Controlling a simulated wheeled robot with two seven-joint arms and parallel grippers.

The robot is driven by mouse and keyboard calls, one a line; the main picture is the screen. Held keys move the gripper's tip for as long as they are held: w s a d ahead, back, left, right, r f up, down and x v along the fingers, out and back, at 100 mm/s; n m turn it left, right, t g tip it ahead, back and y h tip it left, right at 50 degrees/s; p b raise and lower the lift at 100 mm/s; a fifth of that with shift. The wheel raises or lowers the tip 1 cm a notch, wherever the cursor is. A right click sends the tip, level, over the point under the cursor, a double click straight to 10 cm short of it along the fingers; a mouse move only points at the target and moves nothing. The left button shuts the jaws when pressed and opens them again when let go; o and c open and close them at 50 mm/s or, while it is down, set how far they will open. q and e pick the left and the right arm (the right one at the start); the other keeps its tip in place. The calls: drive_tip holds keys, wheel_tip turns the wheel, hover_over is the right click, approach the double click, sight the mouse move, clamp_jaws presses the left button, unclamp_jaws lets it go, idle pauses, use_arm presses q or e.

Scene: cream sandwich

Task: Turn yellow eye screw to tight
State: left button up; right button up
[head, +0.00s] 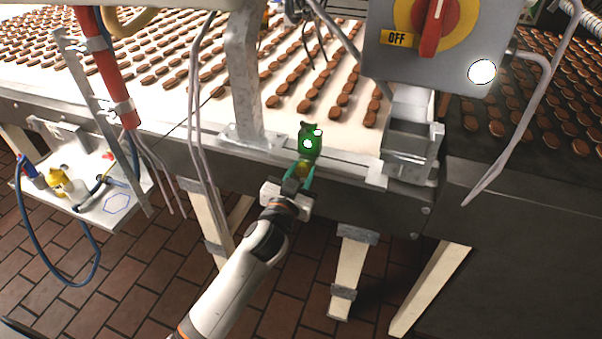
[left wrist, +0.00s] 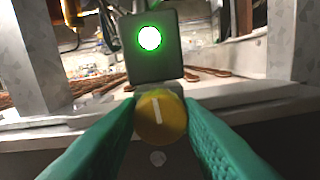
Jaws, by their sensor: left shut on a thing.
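The yellow eye screw (left wrist: 160,117) shows in the left wrist view as a round yellow knob with a pale line standing nearly upright. It sits below a dark green box with a lit green lamp (left wrist: 150,38). In the head view the screw (head: 303,168) shows small at the conveyor's edge, under the green sensor box (head: 309,141). My left gripper (head: 305,177) reaches it from below, and its green fingers (left wrist: 160,137) are shut on the sides of the yellow knob. My right gripper is not in view.
A conveyor (head: 170,105) with rows of brown biscuits runs behind the screw. A grey switch box (head: 445,50) with a red handle, labelled OFF, hangs at upper right. A metal post (head: 245,75) stands left of the sensor. A small shelf (head: 110,205) holds tools at left.

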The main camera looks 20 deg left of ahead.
use_arm(q)
drive_tip(key=shift+m, duration=0.3)
drive_tip(key=m+p, duration=0.1)
drive_tip(key=m, duration=0.2)
drive_tip(key=shift+m, duration=0.3)
drive_tip(key=m+p, duration=0.1)
drive_tip(key=m, duration=0.3)
drive_tip(key=shift+m+p, duration=0.3)
drive_tip(key=shift+p, duration=0.05)
drive_tip(key=m+p, duration=0.1)
drive_tip(key=m, duration=0.4)
drive_tip(key=shift+f+m+p, duration=0.1)
drive_tip(key=shift+m+p, duration=0.4)
drive_tip(key=shift+m, duration=1.8)
drive_tip(key=o, duration=1)
